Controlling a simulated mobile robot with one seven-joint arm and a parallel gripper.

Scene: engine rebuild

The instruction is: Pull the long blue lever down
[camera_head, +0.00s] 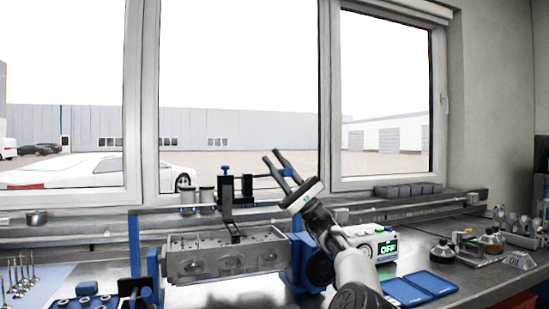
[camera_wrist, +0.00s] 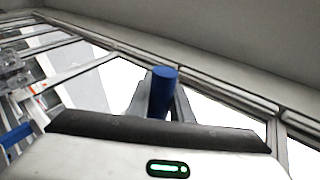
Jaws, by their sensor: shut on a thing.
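The long blue lever (camera_head: 287,172) sits between the fingers of my gripper (camera_head: 273,156), above the right end of the grey cylinder head. It runs left toward a black upright press frame (camera_head: 247,188) standing over the head. In the wrist view, the lever's blue round end (camera_wrist: 163,92) shows between my two grey fingers (camera_wrist: 165,105). The fingers are shut on it and hide part of it. The lever looks raised and about level in the head view.
The grey cylinder head (camera_head: 222,258) lies in a blue stand (camera_head: 301,262). A white box with a green OFF display (camera_head: 388,248) stands right of my arm. The window stands behind the bench.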

